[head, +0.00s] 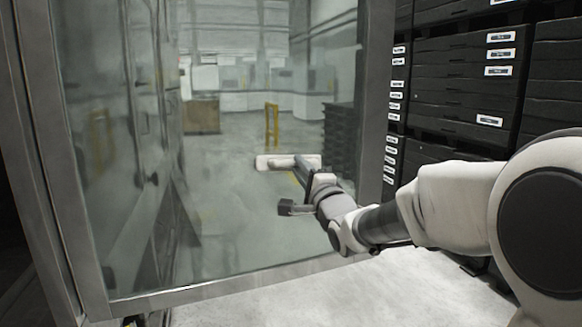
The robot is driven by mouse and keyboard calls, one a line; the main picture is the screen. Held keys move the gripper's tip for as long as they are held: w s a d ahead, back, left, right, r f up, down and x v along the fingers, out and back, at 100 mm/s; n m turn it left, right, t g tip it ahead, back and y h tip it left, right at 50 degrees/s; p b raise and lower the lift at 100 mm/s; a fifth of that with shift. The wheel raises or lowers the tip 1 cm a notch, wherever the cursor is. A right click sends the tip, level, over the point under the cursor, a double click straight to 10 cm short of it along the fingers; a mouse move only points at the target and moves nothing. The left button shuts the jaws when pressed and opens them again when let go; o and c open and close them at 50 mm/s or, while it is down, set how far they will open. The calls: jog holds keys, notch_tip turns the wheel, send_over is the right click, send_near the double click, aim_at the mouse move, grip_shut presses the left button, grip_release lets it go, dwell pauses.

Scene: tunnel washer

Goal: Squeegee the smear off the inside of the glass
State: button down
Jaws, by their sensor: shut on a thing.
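The glass pane (215,235) stands upright in a grey metal frame and fills the left and middle of the head view. My gripper (312,178) is in front of the lower right part of the pane, shut on the squeegee. The squeegee (275,162) shows as a pale, roughly level bar at the gripper's tip. It is close to the glass, but I cannot tell whether it touches. The glass looks hazy with faint streaks, and I cannot pick out a distinct smear from the reflections and the background.
Stacked black drawers with white labels (465,85) stand on the right, behind my arm. The frame's lower rail (215,291) runs below the pane. Pale floor (310,297) lies clear in front. A yellow stand (272,125) shows through the glass.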

jog(key=d, duration=0.1)
jog(key=w+d+p, duration=0.1)
jog(key=d, duration=0.1)
jog(key=w+d, duration=0.1)
jog(key=d, duration=0.1)
jog(key=shift+r+p, duration=0.1)
jog(key=shift+p, duration=0.3)
jog(key=shift+r+v, duration=0.2)
jog(key=shift+v, duration=0.8)
jog(key=shift+r+v, duration=0.2)
jog(key=shift+v, duration=0.75)
jog(key=shift+r+v, duration=0.15)
jog(key=shift+v, duration=0.85)
jog(key=shift+s+d+p, duration=0.1)
jog(key=shift+s+p, duration=0.1)
jog(key=shift+p, duration=0.15)
jog(key=v, duration=0.2)
jog(key=shift+s+d+r+p, duration=0.1)
jog(key=shift+s+r+p, duration=0.05)
jog(key=shift+s+p, duration=0.2)
